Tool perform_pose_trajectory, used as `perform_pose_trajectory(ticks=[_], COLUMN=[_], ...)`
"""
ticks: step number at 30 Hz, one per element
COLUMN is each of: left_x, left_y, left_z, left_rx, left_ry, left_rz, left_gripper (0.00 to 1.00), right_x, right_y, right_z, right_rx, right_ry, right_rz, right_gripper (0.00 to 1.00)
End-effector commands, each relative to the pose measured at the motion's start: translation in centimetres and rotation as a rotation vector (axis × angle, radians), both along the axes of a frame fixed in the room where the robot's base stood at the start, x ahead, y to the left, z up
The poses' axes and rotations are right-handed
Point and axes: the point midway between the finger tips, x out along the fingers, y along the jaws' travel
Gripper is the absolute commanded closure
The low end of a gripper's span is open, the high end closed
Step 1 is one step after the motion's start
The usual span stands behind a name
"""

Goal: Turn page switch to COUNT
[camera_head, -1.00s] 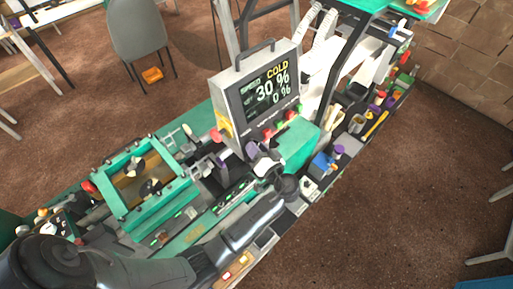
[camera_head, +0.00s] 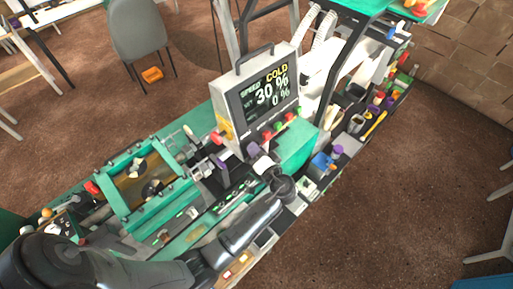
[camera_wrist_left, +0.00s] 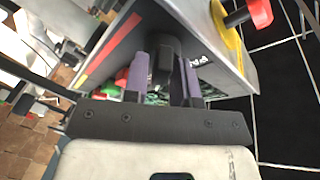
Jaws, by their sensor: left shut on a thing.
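The grey display box (camera_head: 262,88) stands at the middle of the machine in the head view. Its screen reads COLD, with 30 % above 0 %. In the left wrist view, my left gripper (camera_wrist_left: 166,88) has its two purple fingers on either side of a black knob (camera_wrist_left: 164,48) on the box's panel. The knob looks like the page switch. The gripper is shut on it. In the head view my left gripper (camera_head: 253,150) is at the lower front of the box, and the knob is hidden there. The page label is not readable. My right gripper is not in view.
Red and green buttons (camera_head: 278,127) line the box's lower front. A green-framed machine section (camera_head: 150,183) lies to the left. Small bins and tools (camera_head: 365,125) crowd the right.

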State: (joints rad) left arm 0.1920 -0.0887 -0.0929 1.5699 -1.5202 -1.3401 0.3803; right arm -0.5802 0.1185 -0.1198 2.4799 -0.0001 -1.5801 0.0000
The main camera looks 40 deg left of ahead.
Motion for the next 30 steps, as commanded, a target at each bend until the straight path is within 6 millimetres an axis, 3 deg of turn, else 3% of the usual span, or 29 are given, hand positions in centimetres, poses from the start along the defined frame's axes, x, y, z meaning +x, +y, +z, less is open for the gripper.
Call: perform_pose_trajectory(ticks=[15, 30], left_x=[0.0, 0.0], left_y=[0.0, 0.0], left_z=[0.2, 0.0], left_rx=[0.023, 0.030], left_ry=[0.319, 0.390], left_rz=[-0.078, -0.097], left_gripper=[0.98, 0.98], right_x=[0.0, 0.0], right_y=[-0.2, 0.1], right_z=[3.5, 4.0], right_rx=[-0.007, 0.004], right_ry=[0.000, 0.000], right_rz=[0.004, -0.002], right_gripper=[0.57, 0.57])
